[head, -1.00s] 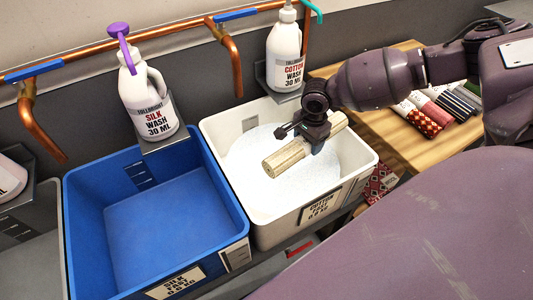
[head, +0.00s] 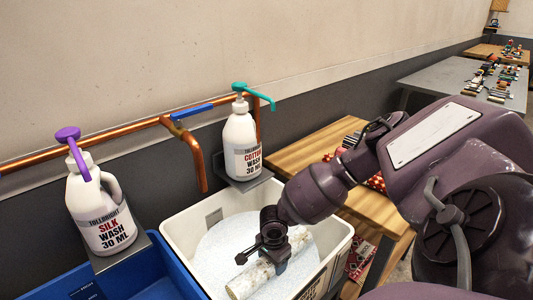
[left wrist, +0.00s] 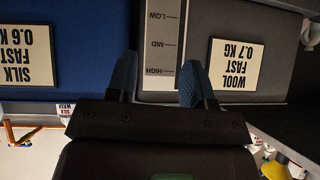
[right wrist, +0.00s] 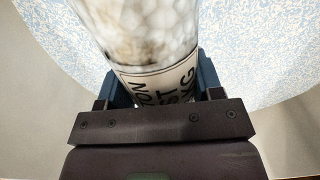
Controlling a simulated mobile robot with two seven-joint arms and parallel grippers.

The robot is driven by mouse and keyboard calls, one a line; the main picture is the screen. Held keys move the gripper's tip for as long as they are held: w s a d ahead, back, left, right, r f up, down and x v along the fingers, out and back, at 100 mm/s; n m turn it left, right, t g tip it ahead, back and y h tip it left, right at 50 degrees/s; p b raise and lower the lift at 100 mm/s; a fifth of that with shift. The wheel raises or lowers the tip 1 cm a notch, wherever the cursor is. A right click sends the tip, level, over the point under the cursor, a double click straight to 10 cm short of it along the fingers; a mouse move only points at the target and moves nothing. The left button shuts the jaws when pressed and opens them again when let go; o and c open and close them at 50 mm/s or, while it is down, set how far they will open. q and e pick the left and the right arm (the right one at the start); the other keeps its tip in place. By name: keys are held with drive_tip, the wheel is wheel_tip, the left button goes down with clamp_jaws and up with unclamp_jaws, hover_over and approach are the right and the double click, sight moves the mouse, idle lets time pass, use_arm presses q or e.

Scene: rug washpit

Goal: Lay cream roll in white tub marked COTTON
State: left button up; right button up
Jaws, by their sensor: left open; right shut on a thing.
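The cream roll (head: 256,278), pale with brownish blotches, lies slantwise in my right gripper (head: 275,262). It is inside the rim of the white tub (head: 337,232), over or on its pale speckled contents; I cannot tell whether it touches them. My right gripper is shut on it around its middle. In the right wrist view the roll (right wrist: 140,35) runs between the fingers, where a partly hidden label shows. The tub's label is mostly out of the head view. My left gripper (left wrist: 155,85), only in the left wrist view, is open and empty.
A blue tub (head: 170,268) stands left of the white one. SILK (head: 105,215) and COTTON (head: 242,140) wash bottles stand on brackets below copper pipes (head: 120,138). A wooden table (head: 310,150) is to the right. The left wrist view shows a grey WOOL tub (left wrist: 265,25).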

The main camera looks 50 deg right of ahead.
drive_tip(key=b, duration=0.2)
hover_over(272, 286)
wheel_tip(272, 286, down, 6)
drive_tip(key=shift+s+r, duration=0.1)
drive_tip(key=shift+r, duration=0.15)
drive_tip(key=shift+f, duration=0.5)
wheel_tip(272, 286, down, 3)
drive_tip(key=shift+f+b, duration=0.2)
drive_tip(key=shift+b, duration=0.35)
drive_tip(key=shift+f, duration=0.35)
drive_tip(key=shift+r, duration=0.2)
drive_tip(key=shift+f, duration=0.2)
use_arm(q)
drive_tip(key=shift+w+d+f+m, duration=0.1)
drive_tip(key=shift+w+f+m, duration=0.1)
drive_tip(key=shift+f, duration=0.3)
drive_tip(key=shift+w+f+m, duration=0.1)
drive_tip(key=shift+w+f, duration=0.05)
drive_tip(key=shift+f, duration=0.3)
use_arm(e)
drive_tip(key=o, duration=1.1)
